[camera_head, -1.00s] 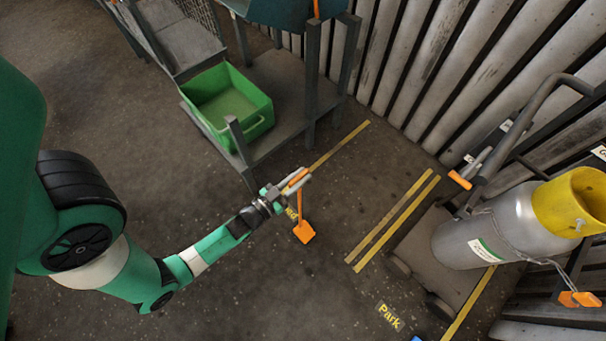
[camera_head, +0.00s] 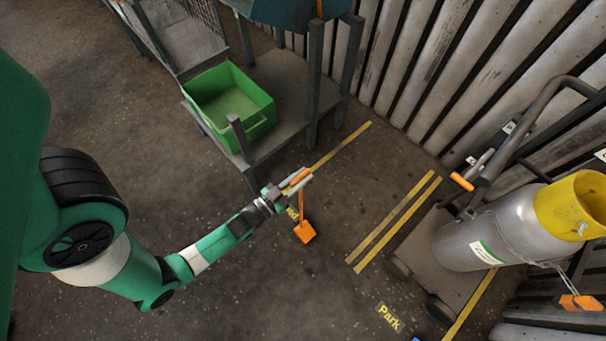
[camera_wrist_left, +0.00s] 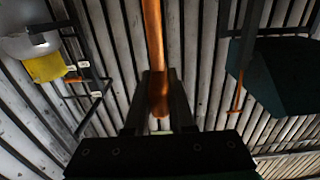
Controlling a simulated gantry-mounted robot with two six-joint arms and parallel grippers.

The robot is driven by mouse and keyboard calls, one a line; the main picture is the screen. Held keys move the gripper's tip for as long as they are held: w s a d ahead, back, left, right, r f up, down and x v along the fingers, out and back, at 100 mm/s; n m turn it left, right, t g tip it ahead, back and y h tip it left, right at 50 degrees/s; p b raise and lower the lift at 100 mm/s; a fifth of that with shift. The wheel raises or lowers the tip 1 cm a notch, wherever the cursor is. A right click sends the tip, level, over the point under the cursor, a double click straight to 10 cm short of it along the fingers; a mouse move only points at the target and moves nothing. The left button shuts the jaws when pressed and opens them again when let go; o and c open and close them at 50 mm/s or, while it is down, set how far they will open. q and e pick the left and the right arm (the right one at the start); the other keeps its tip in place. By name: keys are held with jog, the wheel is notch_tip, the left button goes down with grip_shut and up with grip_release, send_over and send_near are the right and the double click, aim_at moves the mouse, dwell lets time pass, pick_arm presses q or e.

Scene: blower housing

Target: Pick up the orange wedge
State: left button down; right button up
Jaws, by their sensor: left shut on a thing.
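The orange wedge (camera_head: 305,232) has a flat block at its lower end and a thin handle rising from it. My left gripper (camera_head: 301,180) is shut on the upper part of the handle, and the block hangs below the fingers. From this angle I cannot tell whether the block touches the floor. In the left wrist view the orange handle (camera_wrist_left: 153,40) runs between the two dark fingers (camera_wrist_left: 160,105). The block is not seen there. My right gripper is not in view.
A green bin (camera_head: 228,102) sits on a low grey platform (camera_head: 288,97) beyond the gripper. A trolley with a grey, yellow-topped cylinder (camera_head: 490,232) stands at right by the slatted wall (camera_head: 460,70). Floor between, with yellow stripes (camera_head: 398,222), is clear.

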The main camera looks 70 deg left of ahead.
pick_arm(q)
notch_tip(320, 180, up, 4)
jog(key=shift+f+p, duration=0.25)
jog(key=shift+p, duration=0.95)
jog(key=shift+d+r, duration=0.15)
jog(key=shift+r, duration=0.05)
jog(key=s+d+r+p, duration=0.2)
jog(key=d+r+p, duration=0.2)
jog(key=d+p, duration=0.2)
jog(key=s+d+r+p, duration=0.2)
jog(key=d+r+p, duration=0.3)
jog(key=d+p, duration=0.1)
jog(key=shift+s+d, duration=0.3)
jog(key=shift+d, duration=0.15)
jog(key=shift+r, duration=0.1)
